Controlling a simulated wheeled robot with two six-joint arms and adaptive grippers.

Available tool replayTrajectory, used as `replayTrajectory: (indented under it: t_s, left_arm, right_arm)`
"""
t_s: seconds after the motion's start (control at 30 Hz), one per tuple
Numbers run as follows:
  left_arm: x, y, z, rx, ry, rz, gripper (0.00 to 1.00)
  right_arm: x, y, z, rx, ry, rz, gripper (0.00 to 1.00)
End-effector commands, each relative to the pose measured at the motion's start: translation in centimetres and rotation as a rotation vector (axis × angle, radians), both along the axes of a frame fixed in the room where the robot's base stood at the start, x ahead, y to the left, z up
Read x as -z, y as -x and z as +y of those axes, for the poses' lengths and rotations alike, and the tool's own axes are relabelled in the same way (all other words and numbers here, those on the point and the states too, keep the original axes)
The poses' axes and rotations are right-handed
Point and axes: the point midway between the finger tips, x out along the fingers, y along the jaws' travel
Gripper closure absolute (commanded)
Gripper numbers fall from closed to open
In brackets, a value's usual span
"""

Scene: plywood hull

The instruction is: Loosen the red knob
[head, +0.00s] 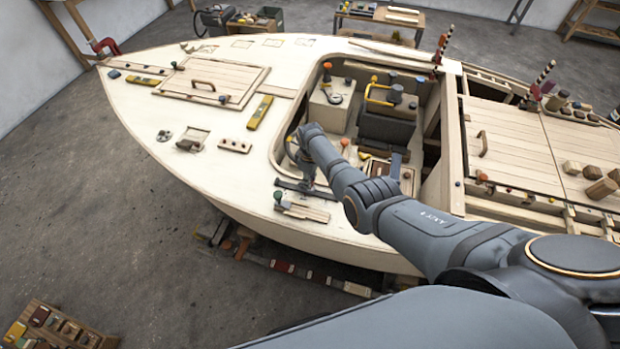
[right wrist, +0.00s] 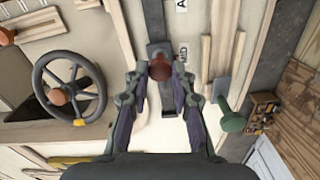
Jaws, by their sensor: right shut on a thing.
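The red knob (right wrist: 160,68) shows in the right wrist view as a small dark red, rounded head on a dark metal bar (right wrist: 155,22). My right gripper (right wrist: 160,78) has one finger on each side of the knob and is shut on it. In the head view my right gripper (head: 308,183) reaches down to the dark bar (head: 290,186) on the near side deck, beside the cockpit opening. The knob cannot be made out there behind the gripper. My left gripper is not in view.
A dark steering wheel (right wrist: 70,90) with a brown hub stands left of the gripper in the right wrist view. Wooden strips (right wrist: 222,60) lie beside the bar. The foredeck (head: 140,105) has open room.

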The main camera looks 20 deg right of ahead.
Motion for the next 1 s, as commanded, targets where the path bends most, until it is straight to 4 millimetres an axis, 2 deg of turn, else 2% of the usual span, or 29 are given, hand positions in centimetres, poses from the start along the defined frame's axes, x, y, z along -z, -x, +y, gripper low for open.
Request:
replayTrajectory:
  t_s: [0.7, 1.0]
  left_arm:
    - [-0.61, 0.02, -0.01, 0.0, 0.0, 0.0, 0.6]
    - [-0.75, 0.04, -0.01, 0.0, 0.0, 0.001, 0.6]
  right_arm:
    - [0.22, 0.3, 0.02, -0.674, 0.0, 0.006, 1.0]
    - [0.28, 0.37, 0.01, -0.907, -0.001, 0.007, 1.0]
